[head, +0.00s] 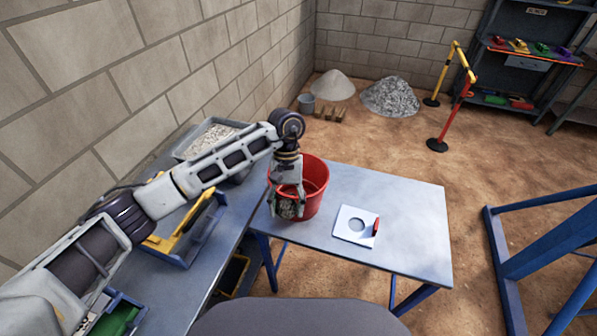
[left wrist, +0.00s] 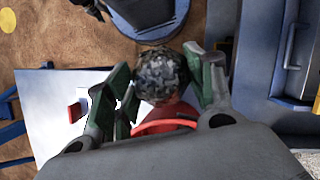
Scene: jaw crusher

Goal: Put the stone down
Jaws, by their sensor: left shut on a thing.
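My left gripper (head: 287,207) is shut on a rough grey stone (left wrist: 162,76), with one finger on each side of it in the left wrist view. In the head view the stone (head: 286,210) shows only in part between the fingers. The gripper hangs in front of the near left side of a red bucket (head: 315,190), above the table's left part. I cannot tell whether the stone touches the table. In the left wrist view the bucket's red rim (left wrist: 165,126) shows just below the stone. My right gripper is not in view.
The bucket stands on a grey table (head: 415,215) with blue legs. A white plate with a round hole (head: 350,234) and a small red piece lies to its right. A grey tray of gravel (head: 205,138) sits on the left bench. The table's right part is clear.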

